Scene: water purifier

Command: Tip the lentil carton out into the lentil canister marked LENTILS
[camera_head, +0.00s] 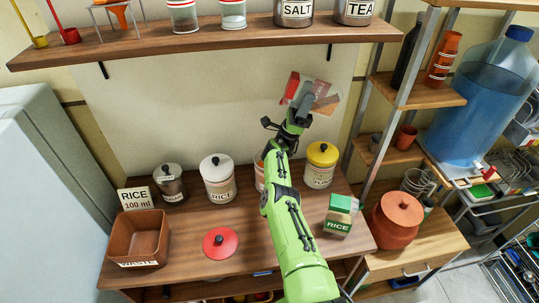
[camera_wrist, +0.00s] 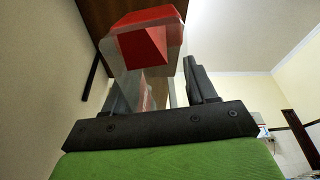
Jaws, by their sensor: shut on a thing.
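My gripper (camera_head: 304,103) is shut on a red and white carton (camera_head: 326,95), held high above the counter and below the shelf. The carton is tilted, with its red end to the left; no name is readable on it. In the wrist view, the carton (camera_wrist: 150,45) sits between the dark fingers (camera_wrist: 160,88), its red end facing up in the picture. A whitish canister (camera_head: 259,176) stands on the counter, mostly hidden behind my arm; its label and mouth are hidden. A red lid with a black knob (camera_head: 220,242) lies on the counter in front.
On the counter (camera_head: 190,235) stand a sugar jar (camera_head: 169,183), RICE canister (camera_head: 218,179), yellow-lidded canister (camera_head: 320,166) and green RICE carton (camera_head: 340,214). A brown WASTE bin (camera_head: 138,238) and a RICE 100 ml sign (camera_head: 135,200) are at left. A shelf (camera_head: 200,43) overhangs behind.

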